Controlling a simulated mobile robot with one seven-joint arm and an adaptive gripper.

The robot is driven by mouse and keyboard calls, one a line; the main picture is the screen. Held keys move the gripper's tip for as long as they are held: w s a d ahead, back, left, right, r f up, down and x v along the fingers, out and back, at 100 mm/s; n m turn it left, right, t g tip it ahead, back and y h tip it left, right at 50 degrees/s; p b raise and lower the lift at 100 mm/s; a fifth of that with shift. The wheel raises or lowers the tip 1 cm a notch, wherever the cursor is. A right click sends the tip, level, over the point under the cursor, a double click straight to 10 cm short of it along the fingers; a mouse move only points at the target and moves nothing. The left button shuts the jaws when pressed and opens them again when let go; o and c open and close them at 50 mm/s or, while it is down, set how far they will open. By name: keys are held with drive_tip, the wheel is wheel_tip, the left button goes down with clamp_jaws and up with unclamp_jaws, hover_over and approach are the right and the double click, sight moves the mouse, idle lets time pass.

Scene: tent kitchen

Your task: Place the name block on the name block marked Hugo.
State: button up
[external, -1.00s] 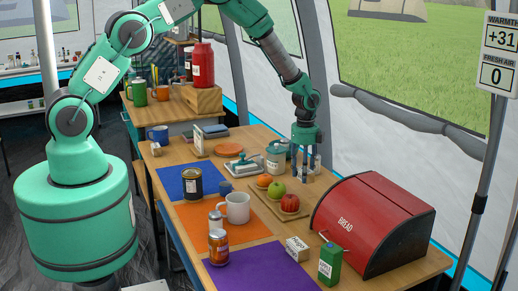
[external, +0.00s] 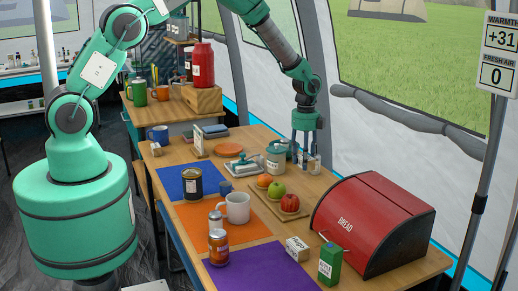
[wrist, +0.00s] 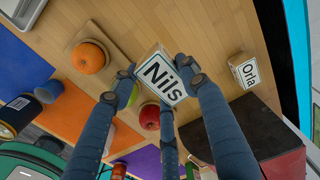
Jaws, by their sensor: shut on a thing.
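My gripper (external: 304,158) is shut on a white-faced wooden name block marked Nils (wrist: 162,77), held above the table. The fingers grip it from its sides, and its lettered face shows in the wrist view. In the external view the held block is small and partly hidden by the fingers. The name block marked Hugo (external: 297,249) lies on the table at the front, between the purple mat and the red bread box, well nearer the camera than my gripper. I cannot make it out clearly in the wrist view.
A name block marked Orla (wrist: 245,71) stands near the gripper. A board (external: 287,214) with orange and apples lies between gripper and Hugo. A lidded jar (external: 276,157) stands left of the gripper.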

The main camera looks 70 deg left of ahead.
idle(0.3)
drive_tip(key=s+d+p, duration=0.4)
drive_tip(key=s+d, duration=1.9)
drive_tip(key=s, duration=0.1)
drive_tip(key=s+d+m+p, duration=0.1)
drive_tip(key=s+d, duration=0.2)
drive_tip(key=s, duration=0.9)
drive_tip(key=shift+s+d, duration=0.2)
drive_tip(key=shift+d, duration=0.15)
drive_tip(key=shift+w+f, duration=0.1)
hover_over(295, 244)
drive_tip(key=shift+f, duration=0.75)
drive_tip(key=shift+f, duration=0.1)
drive_tip(key=shift+f+b, duration=0.4)
drive_tip(key=shift+f, duration=1.25)
